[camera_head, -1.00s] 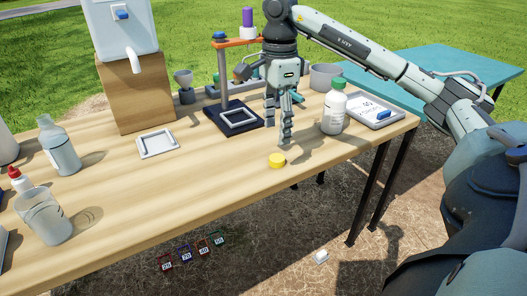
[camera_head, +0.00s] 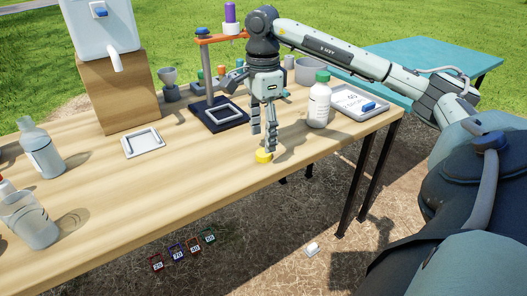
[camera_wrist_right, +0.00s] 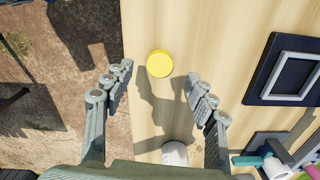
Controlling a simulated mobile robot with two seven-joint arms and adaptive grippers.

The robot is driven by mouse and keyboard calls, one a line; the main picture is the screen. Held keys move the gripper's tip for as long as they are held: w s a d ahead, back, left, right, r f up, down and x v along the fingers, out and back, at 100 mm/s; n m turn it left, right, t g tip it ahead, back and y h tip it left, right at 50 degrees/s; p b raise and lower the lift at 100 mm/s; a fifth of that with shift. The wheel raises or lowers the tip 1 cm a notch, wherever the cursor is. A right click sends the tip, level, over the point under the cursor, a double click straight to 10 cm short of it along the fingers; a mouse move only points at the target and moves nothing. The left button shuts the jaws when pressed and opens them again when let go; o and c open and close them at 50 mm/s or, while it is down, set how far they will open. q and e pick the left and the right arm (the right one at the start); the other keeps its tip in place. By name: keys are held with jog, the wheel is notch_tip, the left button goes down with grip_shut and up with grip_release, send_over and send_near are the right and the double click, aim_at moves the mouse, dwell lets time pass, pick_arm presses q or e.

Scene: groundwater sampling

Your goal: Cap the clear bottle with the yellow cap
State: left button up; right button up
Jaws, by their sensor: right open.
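The yellow cap (camera_head: 264,156) lies flat on the wooden table near its front edge. My right gripper (camera_head: 263,142) points down close above and behind it. In the right wrist view the yellow cap (camera_wrist_right: 160,63) shows ahead of and between the spread fingers of my right gripper (camera_wrist_right: 160,82), which is open and empty. A clear bottle (camera_head: 41,148) without a cap stands at the table's left. Another clear container (camera_head: 28,215) stands in front of it; a red-tipped dropper bottle overlaps its view at the left edge. My left gripper is not in view.
A white bottle with a green cap (camera_head: 319,100) and a tray (camera_head: 352,101) stand to the right of my right gripper. A dark stand base (camera_head: 218,115) is behind it. The wooden table (camera_head: 170,180) is clear between the cap and the left bottles.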

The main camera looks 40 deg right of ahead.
aim_at(263, 153)
notch_tip(263, 153, down, 4)
jog(key=shift+d+f, duration=0.1)
jog(key=shift+f, duration=0.05)
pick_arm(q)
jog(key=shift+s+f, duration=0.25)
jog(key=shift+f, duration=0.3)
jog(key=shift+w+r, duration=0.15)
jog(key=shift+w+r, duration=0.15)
pick_arm(e)
jog(key=c, duration=0.8)
jog(key=shift+c, duration=0.4)
